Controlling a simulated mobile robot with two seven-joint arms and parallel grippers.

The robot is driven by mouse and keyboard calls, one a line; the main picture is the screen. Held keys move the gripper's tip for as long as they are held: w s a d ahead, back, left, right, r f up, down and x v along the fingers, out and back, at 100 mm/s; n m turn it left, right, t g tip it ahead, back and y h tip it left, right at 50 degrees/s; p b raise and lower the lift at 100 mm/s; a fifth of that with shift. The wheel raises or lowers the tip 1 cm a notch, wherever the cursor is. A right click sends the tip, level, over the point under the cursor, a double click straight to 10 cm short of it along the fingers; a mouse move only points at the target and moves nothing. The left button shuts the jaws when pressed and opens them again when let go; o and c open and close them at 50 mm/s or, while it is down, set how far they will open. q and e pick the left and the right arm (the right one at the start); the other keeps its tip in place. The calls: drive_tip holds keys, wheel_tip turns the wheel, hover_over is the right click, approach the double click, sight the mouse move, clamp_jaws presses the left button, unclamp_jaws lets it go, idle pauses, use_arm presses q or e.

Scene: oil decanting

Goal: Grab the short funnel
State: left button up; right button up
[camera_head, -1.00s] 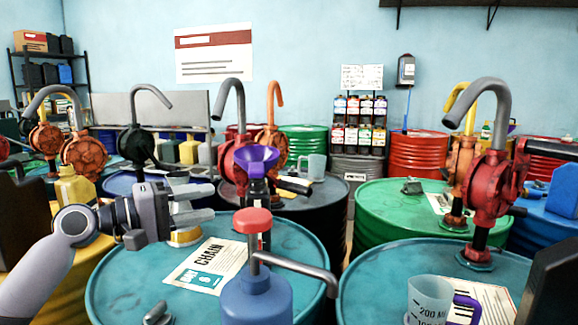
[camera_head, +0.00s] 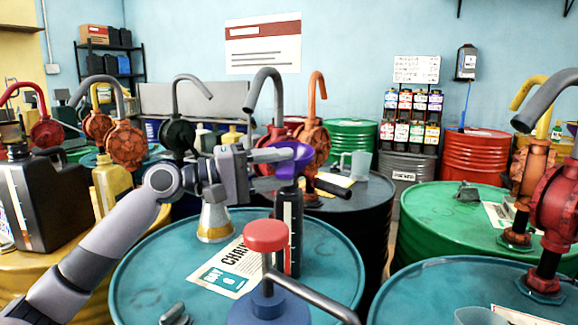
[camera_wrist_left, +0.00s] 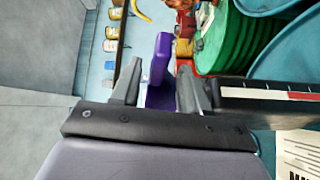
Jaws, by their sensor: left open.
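The short purple funnel (camera_head: 289,158) sits in the top of a black bottle (camera_head: 288,225) on the near teal drum. My left gripper (camera_head: 279,171) is open, its fingers reaching the funnel from the left. In the left wrist view, the purple funnel (camera_wrist_left: 161,62) shows between and just beyond the open fingertips (camera_wrist_left: 160,76). I cannot tell whether either finger touches it. The black bottle (camera_wrist_left: 265,92) lies close beside one finger there. My right gripper is not in view.
A blue container with a red pump cap (camera_head: 266,236) stands in front of the bottle. A silver cone with a yellow band (camera_head: 215,222) stands beneath my left wrist. The teal drum (camera_head: 140,280) also bears a paper sign. A dark drum (camera_head: 350,215) stands behind.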

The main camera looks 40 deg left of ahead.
sight(295, 164)
use_arm(q)
drive_tip(key=x, duration=0.1)
drive_tip(key=p+x, duration=0.1)
drive_tip(key=shift+w+d+r, duration=0.2)
drive_tip(key=shift+w+r, duration=0.1)
drive_tip(key=shift+r, duration=0.05)
drive_tip(key=shift+p+x, duration=0.3)
drive_tip(key=shift+x, duration=0.5)
drive_tip(key=shift+f, duration=0.15)
clamp_jaws()
